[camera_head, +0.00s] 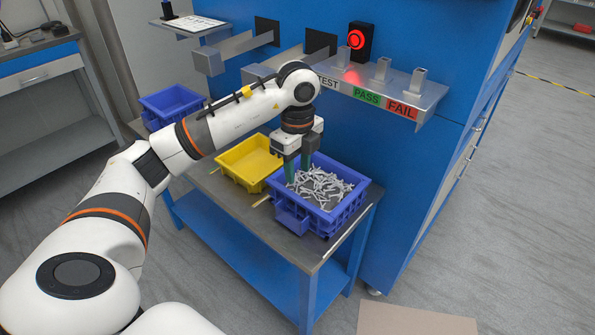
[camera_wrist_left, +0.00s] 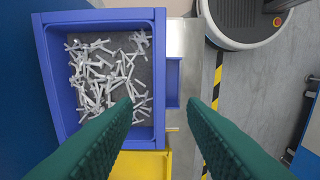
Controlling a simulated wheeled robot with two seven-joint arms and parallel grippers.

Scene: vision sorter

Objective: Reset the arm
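My left arm reaches in from the left in the head view. Its gripper (camera_head: 297,168) points down at the left side of a blue bin (camera_head: 340,217) filled with small grey-white parts (camera_head: 318,187). In the left wrist view the green fingers (camera_wrist_left: 162,115) are spread wide apart with nothing between them. The blue bin (camera_wrist_left: 104,16) and its parts (camera_wrist_left: 105,75) lie below and to the left of the fingers there. Whether the fingertips reach into the bin is hard to tell. My right gripper does not show.
A yellow bin (camera_head: 231,173) stands beside the blue bin on a blue-framed table (camera_head: 285,240). Another blue bin (camera_head: 160,104) stands further left. Behind is a blue machine (camera_head: 400,150) with a shelf (camera_head: 425,88) labelled TEST, PASS and FAIL and a red-lit device (camera_head: 358,42).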

